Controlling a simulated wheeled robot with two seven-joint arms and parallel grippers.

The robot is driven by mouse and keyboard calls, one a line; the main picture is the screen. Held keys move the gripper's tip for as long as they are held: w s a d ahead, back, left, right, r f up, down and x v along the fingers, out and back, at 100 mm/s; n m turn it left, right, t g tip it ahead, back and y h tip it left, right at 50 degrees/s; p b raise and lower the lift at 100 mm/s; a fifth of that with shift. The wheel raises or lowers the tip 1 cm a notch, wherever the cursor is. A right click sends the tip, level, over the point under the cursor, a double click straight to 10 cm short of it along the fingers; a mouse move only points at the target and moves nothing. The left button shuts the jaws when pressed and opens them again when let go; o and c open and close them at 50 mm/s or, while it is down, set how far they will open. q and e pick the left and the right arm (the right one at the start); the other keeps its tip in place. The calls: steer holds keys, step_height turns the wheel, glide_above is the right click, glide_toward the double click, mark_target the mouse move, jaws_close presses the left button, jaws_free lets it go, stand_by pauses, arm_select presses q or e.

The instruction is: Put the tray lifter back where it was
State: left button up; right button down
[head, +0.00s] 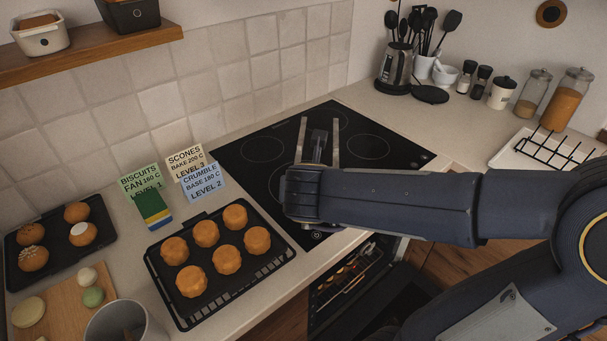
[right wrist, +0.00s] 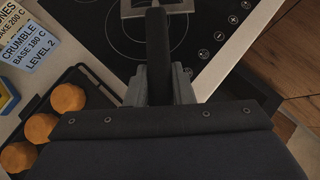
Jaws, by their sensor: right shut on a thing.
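The tray lifter, with a black handle and pale metal parts, is in my right gripper over the black hob. Its handle shows in the head view (head: 319,143) and in the right wrist view (right wrist: 158,50), where a metal part lies at the top edge. My right gripper (right wrist: 159,88) is shut on the handle, with a grey finger on either side. In the head view my own wrist hides most of the grip. I cannot tell whether the lifter touches the hob (head: 255,150). My left gripper is in neither view.
A black tray of orange-brown bakes (head: 185,310) stands left of the hob, by several label cards (head: 186,162). Below the counter the oven (head: 345,275) is open, with food inside. A black wire rack (head: 550,150) on a white board stands at the right. Jars and utensils line the back.

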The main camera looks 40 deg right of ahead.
steer(key=w+d+f, duration=0.1)
steer(key=w, duration=0.1)
steer(key=w+d+f, duration=0.1)
steer(key=w, duration=0.1)
steer(key=w+d+f, duration=0.1)
steer(key=shift+w+d, duration=0.2)
steer(key=shift+w, duration=0.2)
steer(key=x, duration=0.4)
steer(key=b+x, duration=0.1)
steer(key=x, duration=0.1)
steer(key=shift+w+a+f, duration=0.1)
steer(key=shift+a+f, duration=0.25)
steer(key=shift+w+f, duration=0.1)
steer(key=shift+f, duration=0.1)
steer(key=shift+w+d+f+b, duration=0.1)
steer(key=shift+w+f+b, duration=0.15)
steer(key=shift+f, duration=0.7)
steer(key=shift+w+d+f+b, duration=0.15)
steer(key=shift+f+b, duration=0.2)
steer(key=shift+f, duration=0.65)
steer(key=shift+s, duration=0.1)
steer(key=shift+f+b, duration=0.2)
steer(key=shift+b, duration=0.1)
steer(key=c, duration=1.3)
jaws_free()
steer(key=shift+o, duration=0.2)
steer(key=shift+r, duration=0.1)
